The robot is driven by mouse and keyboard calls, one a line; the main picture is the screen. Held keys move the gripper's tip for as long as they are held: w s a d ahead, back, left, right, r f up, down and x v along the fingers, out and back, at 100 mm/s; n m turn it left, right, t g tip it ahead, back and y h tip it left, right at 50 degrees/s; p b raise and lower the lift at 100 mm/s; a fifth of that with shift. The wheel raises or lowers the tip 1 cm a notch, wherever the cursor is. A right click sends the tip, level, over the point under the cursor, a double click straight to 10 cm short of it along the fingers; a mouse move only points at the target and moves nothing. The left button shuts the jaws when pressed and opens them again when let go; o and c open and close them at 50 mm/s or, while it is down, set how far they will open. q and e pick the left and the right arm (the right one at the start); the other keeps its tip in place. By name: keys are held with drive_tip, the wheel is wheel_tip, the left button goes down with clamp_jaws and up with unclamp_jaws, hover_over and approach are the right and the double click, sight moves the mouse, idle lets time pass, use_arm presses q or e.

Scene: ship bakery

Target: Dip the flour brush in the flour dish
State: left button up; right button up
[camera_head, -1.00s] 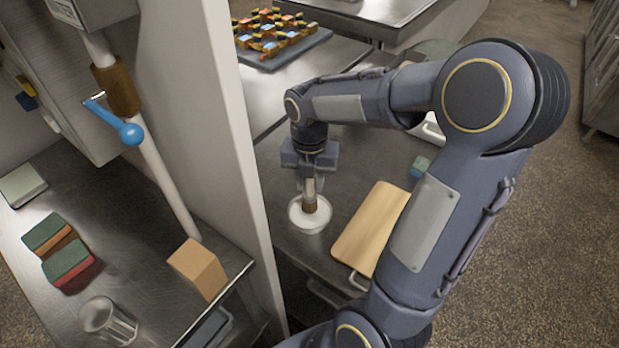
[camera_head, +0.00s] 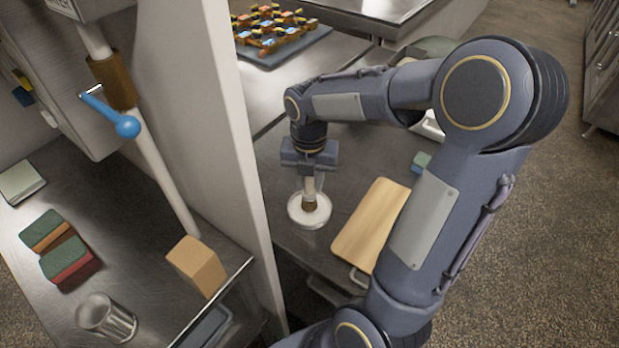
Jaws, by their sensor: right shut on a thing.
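The flour brush (camera_head: 309,187) has a pale handle and a brown lower end. My right gripper (camera_head: 310,172) is shut on its handle and holds it upright, bristles down. The flour dish (camera_head: 296,218) is a round dish with white flour, on the steel counter. The brush's lower end is over and within the dish's rim in the picture. It looks to be at the flour, but the exact contact is hard to see. My left gripper is not in view.
A wooden board (camera_head: 371,222) lies just right of the dish. A white partition (camera_head: 215,130) stands to the left. Beyond it are sponges (camera_head: 68,258), a glass (camera_head: 106,318) and a tan block (camera_head: 196,266).

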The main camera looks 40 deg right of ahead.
drive_tip(key=shift+f, duration=0.55)
idle(1.0)
drive_tip(key=shift+r, duration=0.1)
wheel_tip(320, 180, up, 7)
drive_tip(key=p, duration=0.5)
drive_tip(key=shift+p, duration=0.4)
idle(0.6)
